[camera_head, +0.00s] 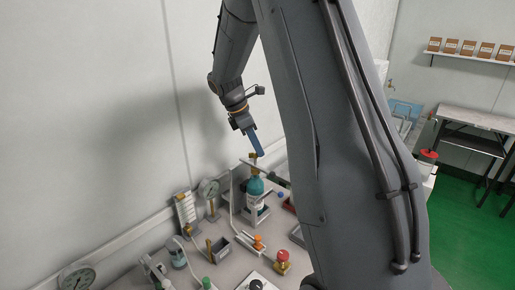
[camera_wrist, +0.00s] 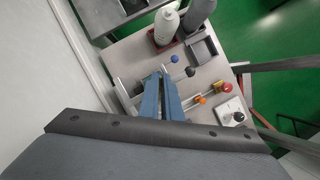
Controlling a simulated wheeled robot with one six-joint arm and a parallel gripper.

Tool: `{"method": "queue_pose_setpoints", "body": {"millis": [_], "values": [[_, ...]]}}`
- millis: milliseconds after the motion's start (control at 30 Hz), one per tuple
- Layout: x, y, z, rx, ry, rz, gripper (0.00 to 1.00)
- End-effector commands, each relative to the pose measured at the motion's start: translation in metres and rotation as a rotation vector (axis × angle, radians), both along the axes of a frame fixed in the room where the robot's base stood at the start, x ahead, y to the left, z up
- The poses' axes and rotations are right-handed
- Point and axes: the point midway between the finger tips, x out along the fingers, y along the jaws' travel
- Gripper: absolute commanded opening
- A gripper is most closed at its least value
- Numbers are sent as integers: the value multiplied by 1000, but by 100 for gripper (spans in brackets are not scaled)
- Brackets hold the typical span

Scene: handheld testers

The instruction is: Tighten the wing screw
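A teal gas cylinder (camera_head: 254,187) stands upright near the back wall in the head view. Brass fittings (camera_head: 253,171) sit at its top, with a pale bar across them. The wing screw cannot be told apart clearly at this size. My gripper (camera_head: 260,154) has blue fingers, pointing down right above the cylinder's top. Whether they touch the fittings is not clear. In the wrist view my gripper (camera_wrist: 162,75) shows two blue fingers close together, and what lies between or behind the tips is hidden.
An orange-topped valve (camera_head: 258,242) and a red-topped brass valve (camera_head: 282,262) stand nearer the front.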

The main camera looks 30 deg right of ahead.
Motion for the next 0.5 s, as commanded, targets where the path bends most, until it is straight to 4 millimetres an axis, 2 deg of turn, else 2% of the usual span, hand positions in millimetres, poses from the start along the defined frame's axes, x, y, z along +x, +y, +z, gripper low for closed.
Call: {"method": "queue_pose_setpoints", "body": {"millis": [267,500], "values": [[0,3,-1,3,1,-87,0],[-1,4,-1,5,1,-274,0]]}}
